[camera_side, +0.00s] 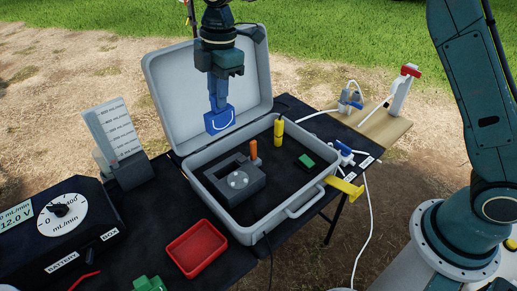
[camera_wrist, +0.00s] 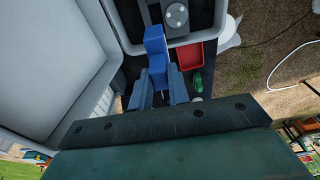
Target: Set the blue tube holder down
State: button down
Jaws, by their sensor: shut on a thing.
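The blue tube holder (camera_side: 219,120) is a blue block with a pale curved line on its face. My gripper (camera_side: 217,100) is shut on it and holds it in the air, in front of the open case lid and above the left back part of the case (camera_side: 262,229). In the wrist view the blue tube holder (camera_wrist: 156,47) stands out beyond the two fingers of my gripper (camera_wrist: 158,78). The fingers hide part of it. Nothing visible touches its lower edge in the side view.
The open case holds a grey block with a round top (camera_side: 238,181), an orange piece (camera_side: 253,149), a yellow piece (camera_side: 278,132) and a green block (camera_side: 306,161). A red tray (camera_side: 196,249) lies in front. A graduated container (camera_side: 114,135) and control box (camera_side: 62,225) stand left.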

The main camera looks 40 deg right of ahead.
jog(key=s+a+f+n, duration=0.3)
jog(key=s+a, duration=0.2)
jog(key=a, duration=0.3)
jog(key=s+a+f+n, duration=0.2)
jog(key=s+a+n, duration=0.15)
jog(key=a, duration=0.55)
jog(key=shift+m+g, duration=0.3)
jog(key=shift+m, duration=0.15)
jog(key=f, duration=2)
jog(key=shift+s+d, duration=0.1)
jog(key=shift+s, duration=0.25)
jog(key=shift+f, duration=0.1)
jog(key=c, duration=1.3)
grip_release()
jog(key=shift+c, duration=0.2)
notch_tip(320, 180, up, 12)
jog(key=d, duration=0.1)
jog(key=shift+w+d, duration=0.15)
jog(key=shift+w, duration=0.2)
